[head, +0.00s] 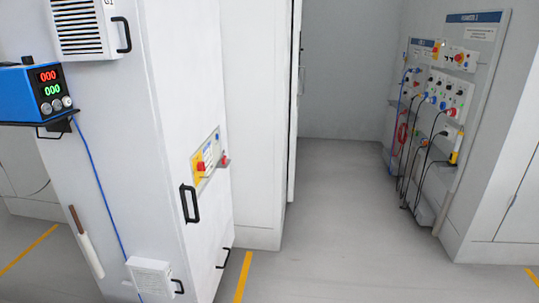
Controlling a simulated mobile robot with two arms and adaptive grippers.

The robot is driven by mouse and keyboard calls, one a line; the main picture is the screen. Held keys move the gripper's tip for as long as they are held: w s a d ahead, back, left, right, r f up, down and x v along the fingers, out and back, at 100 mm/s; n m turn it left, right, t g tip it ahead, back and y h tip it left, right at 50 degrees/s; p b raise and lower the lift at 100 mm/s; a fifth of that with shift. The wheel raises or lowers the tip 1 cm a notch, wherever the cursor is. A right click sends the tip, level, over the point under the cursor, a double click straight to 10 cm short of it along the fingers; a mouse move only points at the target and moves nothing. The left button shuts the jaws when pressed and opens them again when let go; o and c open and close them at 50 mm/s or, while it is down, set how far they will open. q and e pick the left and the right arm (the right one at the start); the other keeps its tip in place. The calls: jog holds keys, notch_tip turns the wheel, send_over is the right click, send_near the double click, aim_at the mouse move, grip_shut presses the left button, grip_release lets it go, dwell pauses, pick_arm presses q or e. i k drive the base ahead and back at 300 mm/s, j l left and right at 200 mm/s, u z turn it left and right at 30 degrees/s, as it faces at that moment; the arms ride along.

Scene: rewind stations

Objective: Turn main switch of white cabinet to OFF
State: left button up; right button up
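The white cabinet (170,137) stands tall at the left of the head view, with its door side facing right. On that side is a panel with a yellow plate (197,163) that carries a red main switch (200,169). A second red knob or lock (224,161) sits at the right end of the panel. The switch is too small to read its position. A black door handle (190,203) is below the panel. Neither of my grippers is in view.
A blue power supply (28,93) sits on a shelf at the cabinet's left, its cable hanging down. Open grey floor (330,220) lies right of the cabinet. A wall panel (443,95) with knobs and hanging cables is at the right. Yellow floor tape (242,278) marks the floor.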

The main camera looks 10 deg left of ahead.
aim_at(201, 166)
jog(key=i+l+z, duration=0.1)
jog(key=i, duration=0.5)
jog(key=i+l+z, duration=0.1)
jog(key=i+l, duration=0.15)
jog(key=i, duration=0.3)
jog(key=i+l+z, duration=0.15)
jog(key=i, duration=0.45)
